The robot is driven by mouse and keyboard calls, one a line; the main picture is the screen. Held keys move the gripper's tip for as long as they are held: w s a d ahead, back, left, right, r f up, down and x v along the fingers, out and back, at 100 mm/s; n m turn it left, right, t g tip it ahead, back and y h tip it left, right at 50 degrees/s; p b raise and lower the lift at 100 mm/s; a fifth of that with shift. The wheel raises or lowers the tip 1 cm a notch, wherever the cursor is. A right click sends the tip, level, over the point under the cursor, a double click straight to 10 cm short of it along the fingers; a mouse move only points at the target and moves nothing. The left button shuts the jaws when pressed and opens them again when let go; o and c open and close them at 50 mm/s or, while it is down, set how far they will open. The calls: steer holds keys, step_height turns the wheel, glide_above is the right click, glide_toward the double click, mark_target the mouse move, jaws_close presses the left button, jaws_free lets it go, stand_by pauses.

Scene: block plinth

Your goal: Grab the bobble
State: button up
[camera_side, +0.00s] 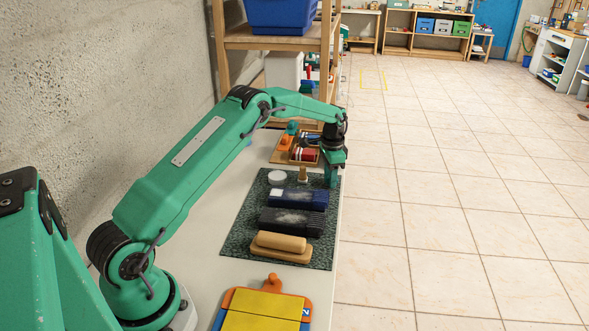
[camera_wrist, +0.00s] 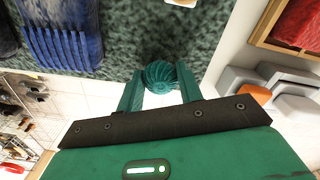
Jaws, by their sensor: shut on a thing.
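The bobble (camera_wrist: 161,76) is a small, ribbed, dark green ball in the wrist view. It sits between the two green fingers of my gripper (camera_wrist: 159,70), which is shut on it. Behind it in that view are the edge of a dark green speckled mat and pale floor. In the side view my gripper (camera_side: 333,175) points down at the right edge of the mat (camera_side: 250,210), near its far end. The bobble cannot be made out in the side view. I cannot tell whether it touches the mat.
A wooden tray (camera_side: 283,158) stands beyond. A yellow-orange board (camera_side: 262,308) lies nearer. The table ends just right of the mat.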

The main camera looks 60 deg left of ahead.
steer(key=shift+r, duration=0.2)
steer(key=shift+r, duration=0.6)
steer(key=r, duration=0.3)
steer(key=shift+d, duration=0.3)
steer(key=s+d+r, duration=0.3)
steer(key=d+r, duration=0.3)
steer(key=d, duration=0.4)
steer(key=shift+d+r, duration=0.2)
steer(key=shift+d, duration=0.15)
steer(key=shift+s, duration=0.1)
